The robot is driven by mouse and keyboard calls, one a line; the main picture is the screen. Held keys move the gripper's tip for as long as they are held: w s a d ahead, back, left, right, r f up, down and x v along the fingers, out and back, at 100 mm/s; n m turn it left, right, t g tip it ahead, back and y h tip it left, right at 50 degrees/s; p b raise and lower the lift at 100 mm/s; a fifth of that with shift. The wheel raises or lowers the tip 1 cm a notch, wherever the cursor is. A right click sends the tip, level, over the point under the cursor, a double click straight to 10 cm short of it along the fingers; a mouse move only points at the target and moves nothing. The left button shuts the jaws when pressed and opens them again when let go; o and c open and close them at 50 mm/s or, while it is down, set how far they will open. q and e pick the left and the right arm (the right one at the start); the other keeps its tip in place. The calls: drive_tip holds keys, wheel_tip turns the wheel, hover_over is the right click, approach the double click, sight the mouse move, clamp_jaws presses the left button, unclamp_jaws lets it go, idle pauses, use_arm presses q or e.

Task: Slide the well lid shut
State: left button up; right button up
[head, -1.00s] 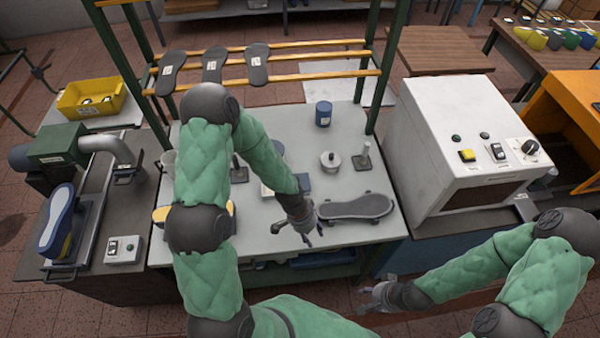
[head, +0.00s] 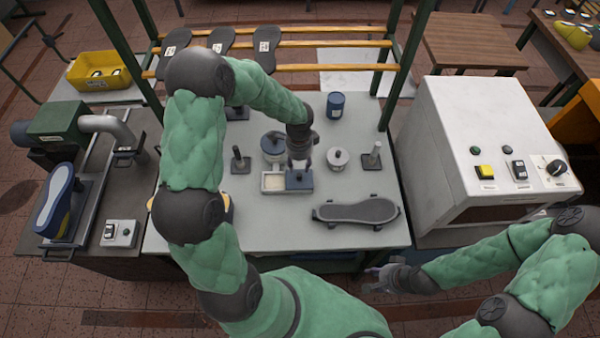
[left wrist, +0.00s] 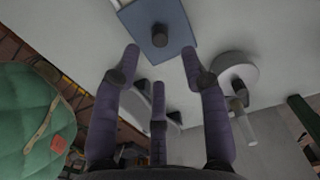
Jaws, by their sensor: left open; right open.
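The well (head: 273,190) is a small pale box with a cream-coloured inside, standing mid-table in the head view. The blue well lid (head: 299,184) lies at its right side, leaving the left part of the well uncovered. In the left wrist view the lid (left wrist: 178,22) is a blue plate with a dark round knob (left wrist: 160,36). My left gripper (head: 300,162) is open just above and behind the lid. Its spread fingers (left wrist: 160,58) point towards the knob, with nothing between them. My right gripper (head: 378,277) is open and empty, low at the table's front edge.
A white lidded pot (head: 338,158) and a stand with a post (head: 373,158) are to the right. A dark skateboard-shaped board (head: 357,211) lies in front right. The table's front left is clear.

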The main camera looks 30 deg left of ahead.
sight(299, 174)
use_arm(q)
wheel_tip(299, 174, down, 7)
drive_tip(key=shift+r+b, duration=0.1)
drive_tip(key=shift+b, duration=0.2)
drive_tip(key=shift+c, duration=0.3)
clamp_jaws()
